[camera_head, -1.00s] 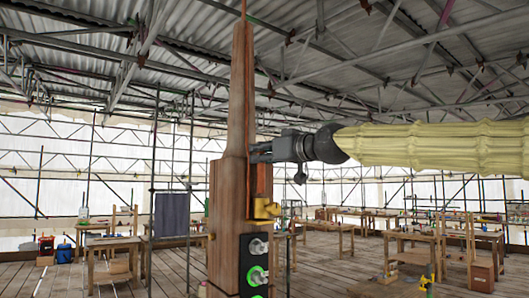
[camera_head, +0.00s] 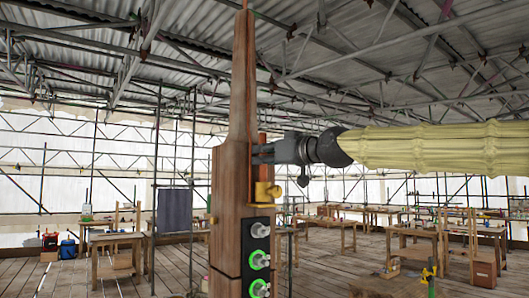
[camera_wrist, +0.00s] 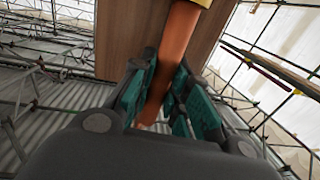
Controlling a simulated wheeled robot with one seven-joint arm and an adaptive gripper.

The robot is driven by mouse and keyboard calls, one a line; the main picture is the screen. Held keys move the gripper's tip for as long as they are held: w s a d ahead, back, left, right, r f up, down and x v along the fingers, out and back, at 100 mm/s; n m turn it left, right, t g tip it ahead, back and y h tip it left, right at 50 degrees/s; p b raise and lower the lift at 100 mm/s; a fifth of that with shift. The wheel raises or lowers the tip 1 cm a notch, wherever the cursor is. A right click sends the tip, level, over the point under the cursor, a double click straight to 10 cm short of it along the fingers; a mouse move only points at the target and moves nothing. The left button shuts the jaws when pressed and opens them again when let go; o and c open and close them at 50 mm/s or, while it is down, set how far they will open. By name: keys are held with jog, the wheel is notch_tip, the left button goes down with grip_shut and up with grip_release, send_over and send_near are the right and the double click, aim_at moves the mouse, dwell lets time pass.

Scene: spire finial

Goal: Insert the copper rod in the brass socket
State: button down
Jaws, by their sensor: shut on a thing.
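The copper rod (camera_head: 262,172) is upright beside the wooden spire, and a short end of it shows above my gripper. My gripper (camera_head: 258,153) is shut on it from the right. In the wrist view the rod (camera_wrist: 178,48) runs between the teal finger pads of my gripper (camera_wrist: 155,105). The brass socket (camera_head: 265,193) is on the spire directly below my gripper. A yellow edge of the socket (camera_wrist: 200,3) shows at the top of the wrist view, where the rod meets it. I cannot tell whether the rod's end is inside.
The wooden spire (camera_head: 230,190) stands close on the left of my gripper. A black panel (camera_head: 256,245) with round knobs and green rings is below the socket. Work tables (camera_head: 115,238) stand far behind on the plank floor.

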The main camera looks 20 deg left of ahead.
jog(key=shift+w+a+f, duration=0.1)
jog(key=shift+a+f, duration=0.05)
jog(key=shift+f, duration=0.45)
jog(key=shift+a+f, duration=0.1)
jog(key=shift+f, duration=0.5)
jog(key=c, duration=1.6)
grip_release()
jog(key=o, duration=0.3)
jog(key=shift+w, duration=0.55)
jog(key=shift+s+r, duration=0.35)
jog(key=shift+r, duration=0.1)
jog(key=shift+w+d, duration=0.15)
jog(key=shift+d, duration=0.05)
jog(key=v, duration=1.2)
jog(key=shift+a+r, duration=0.1)
